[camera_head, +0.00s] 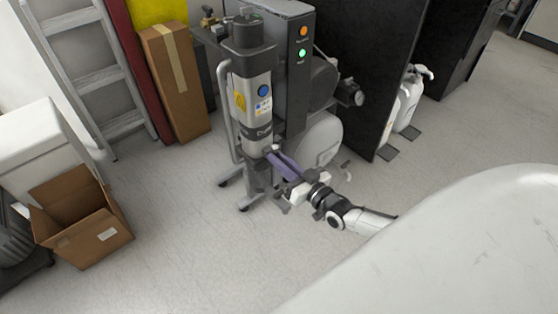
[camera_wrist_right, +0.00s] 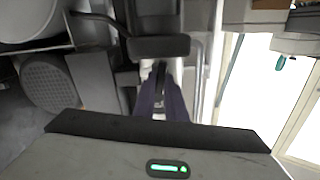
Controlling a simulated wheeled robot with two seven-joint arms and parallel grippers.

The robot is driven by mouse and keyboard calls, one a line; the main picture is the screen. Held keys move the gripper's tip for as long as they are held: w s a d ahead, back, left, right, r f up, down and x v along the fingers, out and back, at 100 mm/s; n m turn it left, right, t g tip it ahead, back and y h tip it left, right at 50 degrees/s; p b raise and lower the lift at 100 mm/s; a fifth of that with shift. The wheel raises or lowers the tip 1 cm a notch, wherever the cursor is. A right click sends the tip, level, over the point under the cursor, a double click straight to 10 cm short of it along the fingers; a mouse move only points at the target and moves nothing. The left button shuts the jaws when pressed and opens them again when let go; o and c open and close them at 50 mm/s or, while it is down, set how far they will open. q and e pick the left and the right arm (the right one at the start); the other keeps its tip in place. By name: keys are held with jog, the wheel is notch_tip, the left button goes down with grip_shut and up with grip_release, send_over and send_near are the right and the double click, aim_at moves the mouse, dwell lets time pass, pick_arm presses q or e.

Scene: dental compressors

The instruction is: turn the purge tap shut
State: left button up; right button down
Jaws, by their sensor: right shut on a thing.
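The compressor's upright filter cylinder (camera_head: 254,100) has a blue round mark and a yellow label. The purge tap is at its lower end, mostly hidden by my right gripper (camera_head: 272,155). In the head view my right gripper reaches in from the lower right, its purple fingers at the cylinder's foot. The tap's handle angle cannot be told. My left gripper is not in view.
The compressor's dark cabinet (camera_head: 299,60) has an orange and a green light. A white tank (camera_head: 318,140) stands beside the gripper. An open cardboard box (camera_head: 85,222) and a ladder (camera_head: 80,55) are at left. White bottles (camera_head: 408,105) stand by the black panel. The front floor is clear.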

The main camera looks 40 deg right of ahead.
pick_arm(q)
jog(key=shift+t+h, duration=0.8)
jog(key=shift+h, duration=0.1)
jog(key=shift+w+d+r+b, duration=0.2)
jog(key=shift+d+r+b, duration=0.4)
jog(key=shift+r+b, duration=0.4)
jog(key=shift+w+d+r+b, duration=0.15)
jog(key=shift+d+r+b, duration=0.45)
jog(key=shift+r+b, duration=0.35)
pick_arm(e)
jog(key=shift+d+f+m, duration=0.1)
jog(key=shift+f+m, duration=0.05)
jog(key=shift+m, duration=3.8)
jog(key=shift+d+f+m, duration=0.1)
jog(key=shift+m, duration=3.85)
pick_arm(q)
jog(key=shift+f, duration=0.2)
pick_arm(e)
jog(key=c, duration=1.8)
grip_release()
jog(key=shift+s, duration=0.1)
